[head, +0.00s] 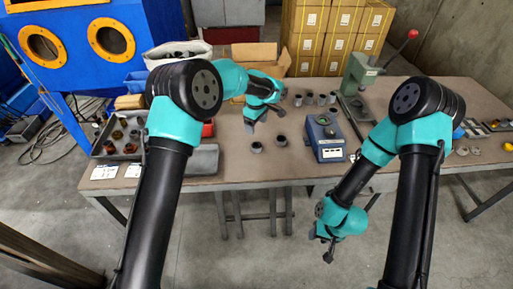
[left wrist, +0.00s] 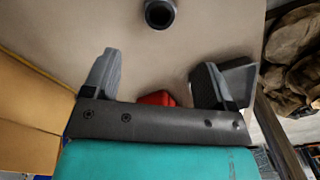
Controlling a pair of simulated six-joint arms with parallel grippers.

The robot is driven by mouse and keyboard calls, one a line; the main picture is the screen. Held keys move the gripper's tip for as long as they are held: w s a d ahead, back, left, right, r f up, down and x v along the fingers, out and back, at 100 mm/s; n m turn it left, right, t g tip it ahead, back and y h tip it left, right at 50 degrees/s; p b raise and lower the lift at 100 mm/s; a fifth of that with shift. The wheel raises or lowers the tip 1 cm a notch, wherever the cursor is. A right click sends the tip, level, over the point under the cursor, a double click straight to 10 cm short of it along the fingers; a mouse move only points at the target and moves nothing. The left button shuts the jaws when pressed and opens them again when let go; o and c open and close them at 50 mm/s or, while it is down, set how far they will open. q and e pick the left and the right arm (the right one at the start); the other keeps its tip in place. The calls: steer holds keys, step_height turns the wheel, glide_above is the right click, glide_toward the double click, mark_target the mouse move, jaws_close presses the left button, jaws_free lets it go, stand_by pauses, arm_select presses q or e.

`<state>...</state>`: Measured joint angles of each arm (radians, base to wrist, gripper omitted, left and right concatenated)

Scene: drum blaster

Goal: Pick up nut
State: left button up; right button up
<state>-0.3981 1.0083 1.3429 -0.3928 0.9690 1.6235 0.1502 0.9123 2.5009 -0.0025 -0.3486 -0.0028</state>
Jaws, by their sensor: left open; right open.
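Several small dark grey, hollow round pieces that look like nuts stand on the table. Two are near the front edge, a left one (head: 257,147) and a right one (head: 281,139); the others stand in a group (head: 309,99) farther back. My left gripper (head: 264,118) is open and empty above the table, behind the front two. In the left wrist view one dark hollow piece (left wrist: 160,14) stands beyond the open fingers (left wrist: 160,75), apart from them. My right gripper (head: 320,246) is open and empty, low in front of the table edge.
A blue device (head: 325,138) stands right of the front pieces, with a green press (head: 358,75) behind it. A parts tray (head: 103,148) and a grey tray (head: 203,160) lie left. An open cardboard box (head: 254,53) stands at the back. A red object (left wrist: 155,98) shows between the fingers' bases.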

arm_select(q)
glide_above(256, 144)
steer(key=s, duration=0.2)
steer(key=f, duration=0.7)
steer(key=shift+w, duration=0.25)
steer(key=shift+f, duration=2.55)
steer(key=shift+c, duration=0.3)
steer(key=c, duration=1.1)
